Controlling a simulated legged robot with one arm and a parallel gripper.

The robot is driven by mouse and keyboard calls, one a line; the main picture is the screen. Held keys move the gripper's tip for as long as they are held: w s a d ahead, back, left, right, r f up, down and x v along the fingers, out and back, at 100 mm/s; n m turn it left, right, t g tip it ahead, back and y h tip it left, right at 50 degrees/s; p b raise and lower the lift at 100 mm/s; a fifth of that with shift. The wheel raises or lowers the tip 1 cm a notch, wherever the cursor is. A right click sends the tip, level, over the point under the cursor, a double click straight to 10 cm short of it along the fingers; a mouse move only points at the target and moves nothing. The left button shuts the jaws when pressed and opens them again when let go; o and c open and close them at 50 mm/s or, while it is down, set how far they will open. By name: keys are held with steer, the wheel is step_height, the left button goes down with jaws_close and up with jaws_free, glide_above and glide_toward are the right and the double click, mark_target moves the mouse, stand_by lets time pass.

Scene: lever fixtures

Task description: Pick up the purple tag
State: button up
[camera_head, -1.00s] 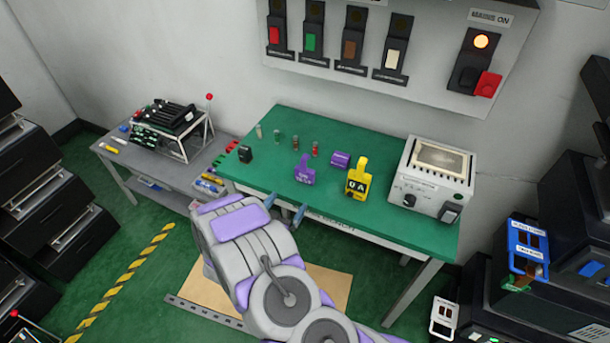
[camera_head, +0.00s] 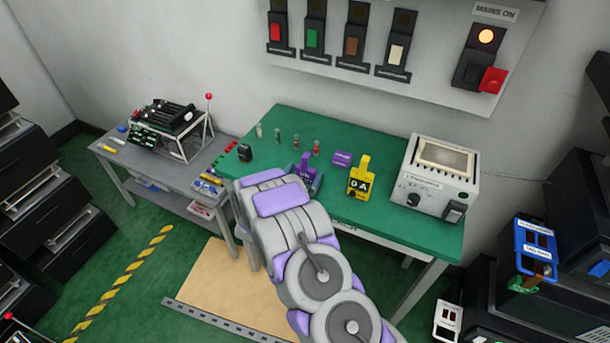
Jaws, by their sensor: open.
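The purple tag (camera_head: 304,166) stands on the green-topped table, left of a yellow tag (camera_head: 361,176) marked "QA". Its lower part is hidden by my gripper. My gripper (camera_head: 307,183) is over the front part of the table, with its blue-grey fingertips at the tag's lower end. The fingers are open. Whether the tag is between them or just beyond them I cannot tell.
A small purple block (camera_head: 342,158) lies right of the tag. Several small vials stand behind it, and a black item (camera_head: 245,153) is at left. A white instrument (camera_head: 438,172) fills the table's right end. A switch panel (camera_head: 400,60) hangs on the wall above.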

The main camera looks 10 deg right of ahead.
steer(key=shift+x, duration=1.3)
steer(key=shift+d, duration=0.1)
